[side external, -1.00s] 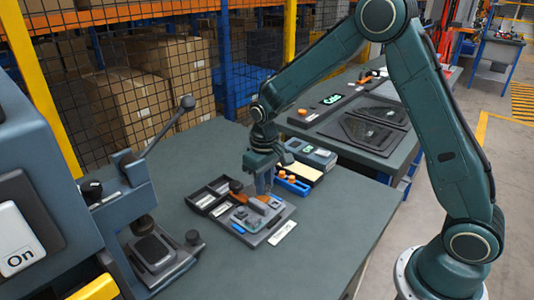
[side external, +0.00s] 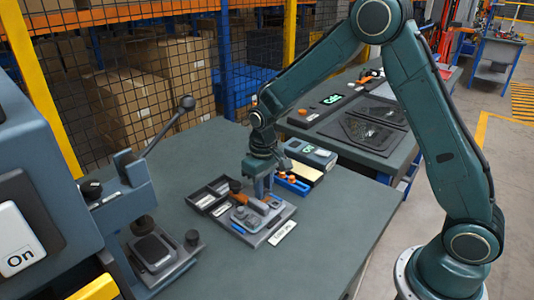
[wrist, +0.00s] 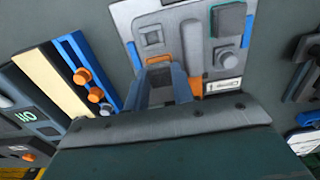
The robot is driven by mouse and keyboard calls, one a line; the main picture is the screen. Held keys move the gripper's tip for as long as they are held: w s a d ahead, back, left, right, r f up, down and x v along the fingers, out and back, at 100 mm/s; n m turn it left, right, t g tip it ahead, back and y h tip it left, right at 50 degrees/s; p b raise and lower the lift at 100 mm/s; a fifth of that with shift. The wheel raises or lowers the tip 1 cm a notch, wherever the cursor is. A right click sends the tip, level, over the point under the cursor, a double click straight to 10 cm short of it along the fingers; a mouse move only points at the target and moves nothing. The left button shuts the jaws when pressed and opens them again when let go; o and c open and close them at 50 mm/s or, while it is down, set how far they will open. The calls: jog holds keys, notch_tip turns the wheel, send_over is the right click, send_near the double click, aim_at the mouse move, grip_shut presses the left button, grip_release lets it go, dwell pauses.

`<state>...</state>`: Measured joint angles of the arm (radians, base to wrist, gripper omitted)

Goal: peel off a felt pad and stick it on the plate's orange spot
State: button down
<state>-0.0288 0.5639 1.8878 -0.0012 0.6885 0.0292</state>
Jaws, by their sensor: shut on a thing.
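The grey plate (side external: 284,218) lies on the green table and carries small grey fittings. It also shows in the wrist view (wrist: 190,20). Orange patches (wrist: 195,84) show on it beside and beyond my fingers, partly hidden by them. My gripper (side external: 263,194) points down over the plate, close to its orange part (side external: 256,205). In the wrist view my gripper (wrist: 160,90) is shut on a small dark piece (wrist: 160,76), which looks like the felt pad; the fingers hide most of it. I cannot tell whether the piece touches the plate.
A blue tray with orange knobs (side external: 292,185) and a cream strip (side external: 306,172) lie behind the plate. A black compartment tray (side external: 208,194) is to its left. A lever press (side external: 150,255) stands at the left. The table's front right is clear.

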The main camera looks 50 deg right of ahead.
jog(key=shift+f, duration=0.65)
dwell(1.6)
jog(key=c, duration=1.1)
grip_release()
jog(key=shift+a+r, duration=0.1)
jog(key=shift+r, duration=0.1)
jog(key=shift+w+r, duration=0.1)
jog(key=shift+r, duration=0.5)
notch_tip(320, 180, up, 12)
jog(key=shift+d+r, duration=0.15)
jog(key=shift+d, duration=0.05)
